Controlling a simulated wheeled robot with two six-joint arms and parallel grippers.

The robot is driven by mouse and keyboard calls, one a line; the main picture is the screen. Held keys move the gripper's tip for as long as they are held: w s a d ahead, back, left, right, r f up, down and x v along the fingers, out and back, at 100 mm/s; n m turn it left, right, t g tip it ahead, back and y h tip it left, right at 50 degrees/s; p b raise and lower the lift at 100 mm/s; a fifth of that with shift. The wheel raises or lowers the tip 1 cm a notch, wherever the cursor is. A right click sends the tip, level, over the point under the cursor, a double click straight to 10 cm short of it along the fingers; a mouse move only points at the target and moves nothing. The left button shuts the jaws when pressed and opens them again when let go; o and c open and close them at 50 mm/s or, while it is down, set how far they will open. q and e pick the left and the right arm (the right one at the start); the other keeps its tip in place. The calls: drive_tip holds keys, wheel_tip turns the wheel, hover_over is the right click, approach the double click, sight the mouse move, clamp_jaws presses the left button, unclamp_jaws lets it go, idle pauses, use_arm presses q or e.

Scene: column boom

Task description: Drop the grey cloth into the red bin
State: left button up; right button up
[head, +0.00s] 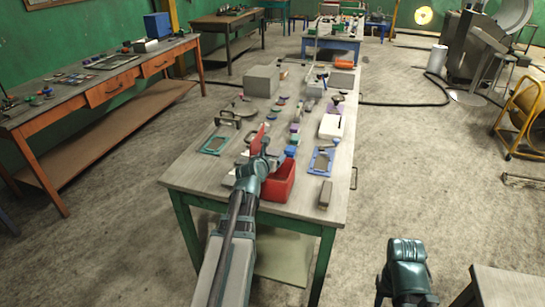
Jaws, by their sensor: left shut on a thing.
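The red bin (281,186) stands on the near part of the long workbench, with its open top partly covered by my left gripper. My left gripper (265,158) is over the left side of the bin, at the end of my arm reaching up from below. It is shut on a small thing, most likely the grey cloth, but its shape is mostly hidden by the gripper. A red upright piece (257,141) shows just behind the gripper. Of my right arm only a teal part shows at the bottom right; its gripper is not in view.
The workbench (307,204) is crowded with small parts. A blue tray (321,161) and a brown-grey block (325,194) lie right of the bin. A green tray (214,145) lies left. A grey box (262,80) stands farther back.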

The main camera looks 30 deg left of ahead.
use_arm(q)
drive_tip(key=shift+f+b, duration=1.15)
drive_tip(key=shift+f, duration=0.45)
use_arm(e)
wheel_tip(320, 180, down, 3)
drive_tip(key=shift+f, duration=0.1)
use_arm(q)
drive_tip(key=shift+r, duration=0.1)
